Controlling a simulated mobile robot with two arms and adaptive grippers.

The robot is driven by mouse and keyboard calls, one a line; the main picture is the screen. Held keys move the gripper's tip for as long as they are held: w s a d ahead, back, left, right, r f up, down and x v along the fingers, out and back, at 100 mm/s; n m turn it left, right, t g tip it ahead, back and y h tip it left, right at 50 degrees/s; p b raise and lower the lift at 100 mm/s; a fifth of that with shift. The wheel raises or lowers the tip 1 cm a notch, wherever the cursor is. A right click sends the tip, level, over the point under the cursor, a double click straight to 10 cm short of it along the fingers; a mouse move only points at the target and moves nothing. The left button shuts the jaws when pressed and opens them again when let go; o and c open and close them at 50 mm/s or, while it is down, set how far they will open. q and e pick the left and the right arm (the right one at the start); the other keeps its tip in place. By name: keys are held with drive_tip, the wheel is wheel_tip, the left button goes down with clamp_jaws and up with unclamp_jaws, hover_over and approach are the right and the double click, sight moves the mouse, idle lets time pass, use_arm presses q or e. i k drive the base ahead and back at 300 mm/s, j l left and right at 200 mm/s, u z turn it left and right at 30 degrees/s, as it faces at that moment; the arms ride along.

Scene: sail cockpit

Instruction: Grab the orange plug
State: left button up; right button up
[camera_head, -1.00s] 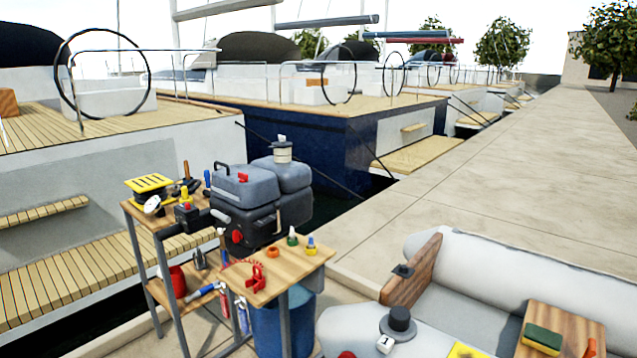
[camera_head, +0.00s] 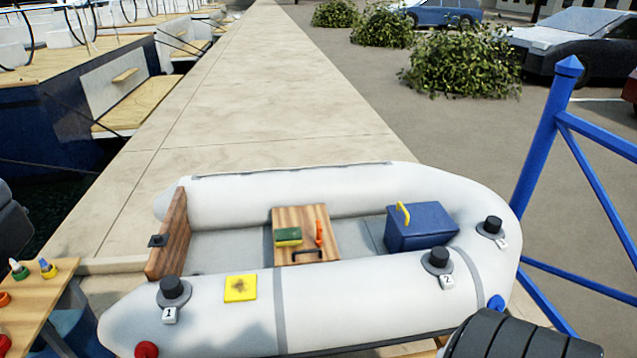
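A small upright orange object (camera_head: 319,232) stands on the wooden seat board inside the grey inflatable dinghy. It may be the orange plug, but it is too small to tell. Beside it on the left lies a green and yellow sponge (camera_head: 288,236). Another orange piece (camera_head: 4,298) shows at the left edge, on a wooden workbench that is cut off by the frame.
The dinghy (camera_head: 365,320) carries black valves, a yellow patch (camera_head: 240,288) and a blue box (camera_head: 421,227). A blue railing (camera_head: 545,130) stands on the right. A black ribbed round thing (camera_head: 520,335) fills the lower right. The concrete quay (camera_head: 245,105) beyond is clear.

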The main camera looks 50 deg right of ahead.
sight(318, 241)
drive_tip(key=z, duration=1.45)
